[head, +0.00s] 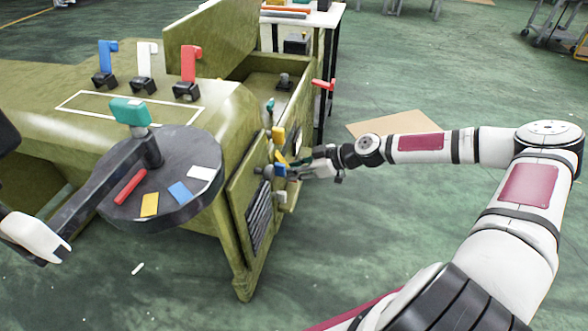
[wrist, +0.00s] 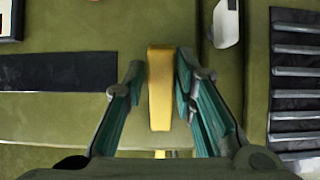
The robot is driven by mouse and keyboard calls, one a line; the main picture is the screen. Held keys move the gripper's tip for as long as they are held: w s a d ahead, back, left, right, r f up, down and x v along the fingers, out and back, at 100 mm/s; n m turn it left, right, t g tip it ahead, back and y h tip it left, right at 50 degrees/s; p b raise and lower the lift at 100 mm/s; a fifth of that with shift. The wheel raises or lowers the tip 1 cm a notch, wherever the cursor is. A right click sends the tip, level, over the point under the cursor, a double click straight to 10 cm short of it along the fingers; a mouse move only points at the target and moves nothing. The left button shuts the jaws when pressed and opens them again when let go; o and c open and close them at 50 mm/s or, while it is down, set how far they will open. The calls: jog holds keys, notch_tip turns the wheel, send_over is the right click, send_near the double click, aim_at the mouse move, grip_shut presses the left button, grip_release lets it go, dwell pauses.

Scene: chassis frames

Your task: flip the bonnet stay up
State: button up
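I cannot tell for sure which part is the bonnet stay. A yellow bar (wrist: 160,88) stands upright in the wrist view, between the two fingers of my gripper (wrist: 162,105). The fingers are apart, with a gap on the bar's left and a narrower one on its right. In the head view my gripper (head: 292,168) is at the olive chassis's side face, beside small yellow and blue parts (head: 280,170). The raised olive panel (head: 205,42) stands tilted above the chassis. My gripper partly hides the side parts in the head view.
Blue, white and red levers (head: 189,62) stand on the chassis top. A dark round plate (head: 165,205) bears a teal-topped post and coloured tiles. A red handle (head: 323,84) sticks out from the far side. A louvred vent (head: 259,216) is nearby.

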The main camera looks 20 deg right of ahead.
jog(key=shift+o, duration=0.5)
jog(key=v, duration=1.2)
